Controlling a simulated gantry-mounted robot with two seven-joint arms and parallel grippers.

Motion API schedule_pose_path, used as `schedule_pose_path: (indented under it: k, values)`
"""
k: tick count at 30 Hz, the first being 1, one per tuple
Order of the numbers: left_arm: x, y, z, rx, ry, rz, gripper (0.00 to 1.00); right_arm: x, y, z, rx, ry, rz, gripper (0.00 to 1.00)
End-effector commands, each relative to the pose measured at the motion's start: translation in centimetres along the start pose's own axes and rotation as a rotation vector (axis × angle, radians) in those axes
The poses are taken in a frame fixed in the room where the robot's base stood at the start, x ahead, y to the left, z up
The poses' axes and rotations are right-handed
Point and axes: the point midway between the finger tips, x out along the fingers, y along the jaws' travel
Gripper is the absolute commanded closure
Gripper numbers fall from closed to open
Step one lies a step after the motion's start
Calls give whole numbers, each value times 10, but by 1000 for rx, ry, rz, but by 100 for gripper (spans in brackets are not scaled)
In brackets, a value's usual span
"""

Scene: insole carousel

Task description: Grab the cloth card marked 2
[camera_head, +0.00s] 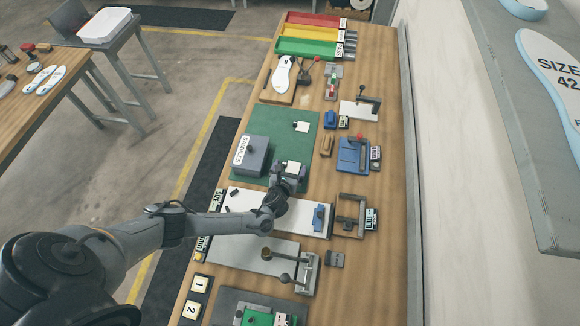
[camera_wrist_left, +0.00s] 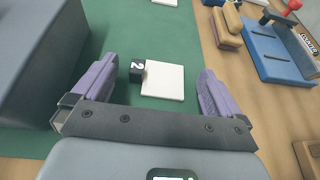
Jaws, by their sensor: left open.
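The cloth card (camera_wrist_left: 163,81) is a white square with a small black tag at its left edge; the tag's white mark looks like a 2 turned on its side. It lies flat on the green mat (camera_wrist_left: 187,45). In the head view this card (camera_head: 291,167) shows just beyond my left gripper (camera_head: 288,172). In the wrist view my left gripper (camera_wrist_left: 158,74) is open, with one purple finger to each side of the card and a gap on both sides. Nothing is held. A second white card (camera_head: 301,127) lies farther up the mat.
A grey samples box (camera_head: 258,158) stands close on the left of my left gripper. A blue press (camera_head: 354,154) and wooden blocks (camera_wrist_left: 227,28) are to the right. Fixtures and white boards fill the bench nearer me. The mat between the two cards is clear.

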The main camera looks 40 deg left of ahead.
Motion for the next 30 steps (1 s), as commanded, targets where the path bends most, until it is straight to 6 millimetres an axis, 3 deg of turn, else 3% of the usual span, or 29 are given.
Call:
schedule_pose_path:
  k: [4,12,23,30]
  values:
    - [10,0,-2,-1,2,0,0,4,2,2,-6,-1,5,57]
    - [12,0,-1,-1,2,-1,2,3,2,2,-6,-1,6,57]
    - [11,0,-1,-1,2,0,57,3,0,1,1,0,0,57]
    - [11,0,-1,-1,2,0,57,3,-1,1,5,0,-3,57]
